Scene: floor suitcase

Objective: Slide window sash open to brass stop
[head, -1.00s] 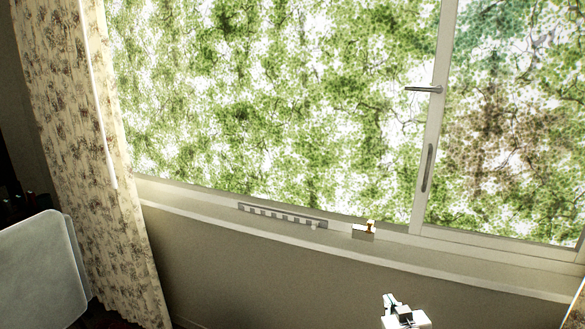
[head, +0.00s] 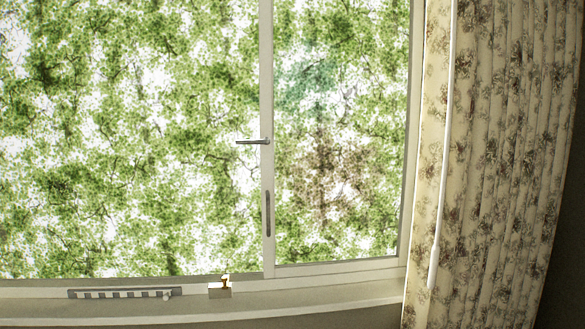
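The window sash (head: 268,100) shows its upright stile near the middle of the head view, with glass to its right. A dark vertical pull (head: 268,213) is on the stile. A lever handle (head: 253,142) points left from it, higher up. The small brass stop (head: 226,281) sits on a pale block on the sill, a little left of the stile's foot. A gap shows between the stop and the stile. Neither of my grippers is in view.
A slotted strip (head: 125,293) lies along the sill (head: 330,301) left of the stop. A floral curtain (head: 490,160) hangs at the right, with a white wand (head: 442,170) in front of it. The sill is bare between the stop and the curtain.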

